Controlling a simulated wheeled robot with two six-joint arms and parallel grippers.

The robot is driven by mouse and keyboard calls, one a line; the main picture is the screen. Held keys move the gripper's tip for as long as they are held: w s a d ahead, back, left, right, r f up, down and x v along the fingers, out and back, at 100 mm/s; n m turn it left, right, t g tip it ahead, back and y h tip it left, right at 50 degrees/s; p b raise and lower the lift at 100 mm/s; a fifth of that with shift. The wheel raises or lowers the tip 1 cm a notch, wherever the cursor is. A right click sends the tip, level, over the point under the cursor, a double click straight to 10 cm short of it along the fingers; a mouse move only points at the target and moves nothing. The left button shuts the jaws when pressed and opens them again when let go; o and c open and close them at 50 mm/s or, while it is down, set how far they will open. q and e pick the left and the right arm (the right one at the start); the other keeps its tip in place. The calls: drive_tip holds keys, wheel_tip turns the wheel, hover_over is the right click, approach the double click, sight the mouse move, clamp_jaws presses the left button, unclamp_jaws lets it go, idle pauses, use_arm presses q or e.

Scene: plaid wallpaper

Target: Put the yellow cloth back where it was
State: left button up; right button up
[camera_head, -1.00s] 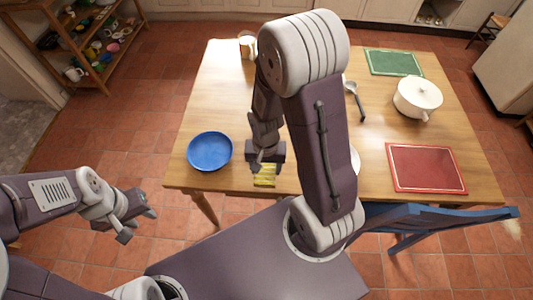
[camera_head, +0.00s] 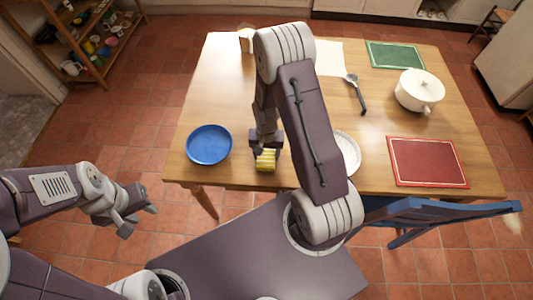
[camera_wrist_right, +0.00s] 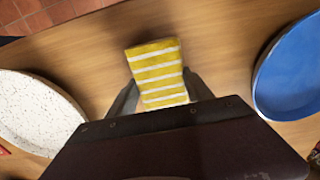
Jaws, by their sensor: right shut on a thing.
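The yellow cloth (camera_head: 265,160) has white stripes and is at the near part of the wooden table, between the blue plate and the white plate. My right gripper (camera_head: 266,149) is shut on it from above. In the right wrist view the cloth (camera_wrist_right: 157,70) sticks out between the two fingers of my right gripper (camera_wrist_right: 160,90). I cannot tell whether the cloth touches the table. My left gripper (camera_head: 137,210) is empty, off the table at the left, and its fingers look apart.
The blue plate (camera_head: 209,145) is left of the cloth and the white speckled plate (camera_head: 347,153) is right, partly behind my arm. A red mat (camera_head: 427,162), white pot (camera_head: 419,90), ladle (camera_head: 357,92) and green mat (camera_head: 395,55) lie further right. A blue chair (camera_head: 430,213) stands at the near edge.

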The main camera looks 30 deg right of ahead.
sight(267, 155)
drive_tip(key=shift+f, duration=0.1)
drive_tip(key=o, duration=1.2)
wheel_tip(267, 155, up, 12)
drive_tip(key=p, duration=0.1)
drive_tip(key=shift+s+a+r+n+t, duration=0.2)
drive_tip(key=shift+s+a+r+n, duration=0.75)
drive_tip(key=shift+s, duration=0.4)
drive_tip(key=shift+s+a+r+n+t, duration=0.2)
drive_tip(key=shift+s+a+r+n, duration=0.55)
drive_tip(key=shift+s+n, duration=0.5)
drive_tip(key=shift+s+a+r+n+t, duration=0.2)
drive_tip(key=shift+s+a+r+n, duration=0.65)
drive_tip(key=shift+s, duration=0.65)
